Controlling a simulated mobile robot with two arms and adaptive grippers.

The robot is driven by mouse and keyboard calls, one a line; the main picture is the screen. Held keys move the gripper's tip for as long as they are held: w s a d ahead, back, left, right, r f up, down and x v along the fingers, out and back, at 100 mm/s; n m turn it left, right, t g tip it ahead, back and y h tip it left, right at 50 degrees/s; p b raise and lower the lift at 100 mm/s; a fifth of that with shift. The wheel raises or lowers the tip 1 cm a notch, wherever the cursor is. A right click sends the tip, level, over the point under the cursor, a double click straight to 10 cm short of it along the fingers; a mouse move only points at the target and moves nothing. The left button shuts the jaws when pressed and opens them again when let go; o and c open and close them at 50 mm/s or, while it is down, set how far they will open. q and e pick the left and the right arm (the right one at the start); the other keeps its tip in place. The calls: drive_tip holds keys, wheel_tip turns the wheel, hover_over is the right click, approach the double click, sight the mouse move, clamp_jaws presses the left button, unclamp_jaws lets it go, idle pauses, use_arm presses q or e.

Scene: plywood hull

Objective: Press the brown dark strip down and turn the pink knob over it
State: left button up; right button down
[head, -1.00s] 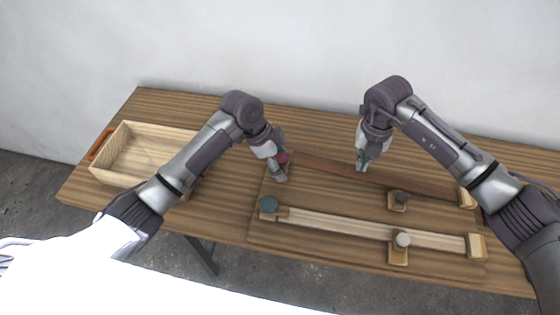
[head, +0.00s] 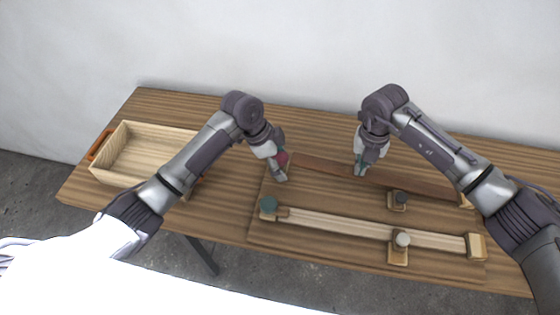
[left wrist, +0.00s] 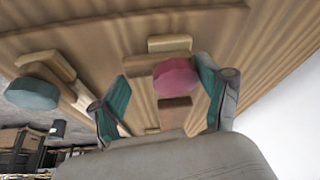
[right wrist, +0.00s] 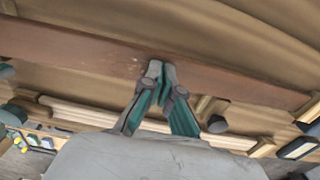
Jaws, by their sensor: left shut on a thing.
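The brown dark strip (head: 320,167) lies along the back of the board, and it crosses the right wrist view (right wrist: 70,47). My right gripper (head: 360,172) has its fingertips together, pointing down onto the strip near its middle; they seem to touch its top. The pink knob (head: 284,159) is at the strip's left end. It also shows in the left wrist view (left wrist: 175,77) between the fingers of my left gripper (left wrist: 160,90), which is shut on it. The wooden seat under the knob is partly hidden.
A pale strip (head: 335,223) lies in front, with a green knob (head: 269,204) at its left end and a light grey knob (head: 402,239) beside it. A dark knob (head: 400,198) sits between the strips. An open wooden tray (head: 125,180) stands at the left.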

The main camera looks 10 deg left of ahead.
drive_tip(key=shift+f, duration=0.45)
use_arm(q)
drive_tip(key=shift+r, duration=0.1)
use_arm(e)
drive_tip(key=shift+f, duration=1.05)
use_arm(q)
drive_tip(key=shift+w+d+n+t, duration=0.15)
drive_tip(key=shift+n+t, duration=0.35)
drive_tip(key=shift+n, duration=0.9)
